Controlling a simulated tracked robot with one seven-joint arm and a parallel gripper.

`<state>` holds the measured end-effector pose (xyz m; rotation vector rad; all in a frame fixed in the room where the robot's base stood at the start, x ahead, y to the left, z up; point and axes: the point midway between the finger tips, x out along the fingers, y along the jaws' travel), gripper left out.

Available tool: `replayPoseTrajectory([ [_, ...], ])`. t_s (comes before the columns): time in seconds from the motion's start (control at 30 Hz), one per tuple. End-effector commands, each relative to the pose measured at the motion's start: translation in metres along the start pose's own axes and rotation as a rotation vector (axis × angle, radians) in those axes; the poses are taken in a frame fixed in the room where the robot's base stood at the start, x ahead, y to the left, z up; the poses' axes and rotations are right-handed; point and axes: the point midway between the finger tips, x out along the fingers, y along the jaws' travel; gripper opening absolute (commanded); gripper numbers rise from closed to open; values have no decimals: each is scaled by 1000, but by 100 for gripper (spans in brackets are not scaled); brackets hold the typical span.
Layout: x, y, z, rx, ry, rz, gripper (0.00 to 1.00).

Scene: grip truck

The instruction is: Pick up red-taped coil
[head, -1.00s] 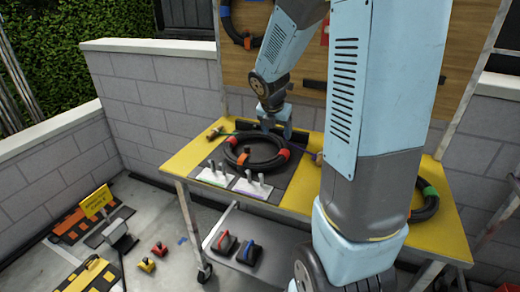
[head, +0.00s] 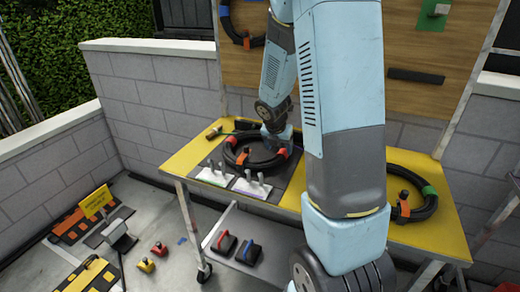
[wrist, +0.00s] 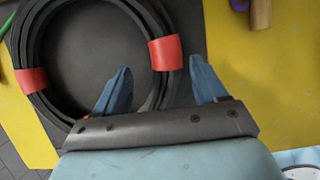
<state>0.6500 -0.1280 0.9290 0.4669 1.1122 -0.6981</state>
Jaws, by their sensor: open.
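The red-taped coil (head: 236,152) is a black cable ring with red tape bands. It lies on a dark mat on the yellow table. In the wrist view the coil (wrist: 32,45) fills the upper left, with one red band (wrist: 166,53) at its right side. My gripper (head: 280,148) is low over the coil's right side in the head view. In the wrist view my gripper (wrist: 160,82) is open, its blue fingers on either side of the coil's right section near that band. Nothing is clamped, and I cannot tell the exact height or any contact.
Two pale plates with grey pegs (head: 215,175) stand at the mat's front. A green-taped coil (head: 432,205) lies at the table's right end. A wooden handle (wrist: 261,14) lies beyond the mat.

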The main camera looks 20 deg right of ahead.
Motion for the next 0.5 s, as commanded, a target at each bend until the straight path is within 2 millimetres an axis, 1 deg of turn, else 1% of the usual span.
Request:
replayPoseTrajectory([
  [0.2,27,-4,1,-2,2,-3,72],
  [0.3,37,-3,2,-1,2,-2,72],
  [0.5,46,-4,2,0,0,-1,72],
])
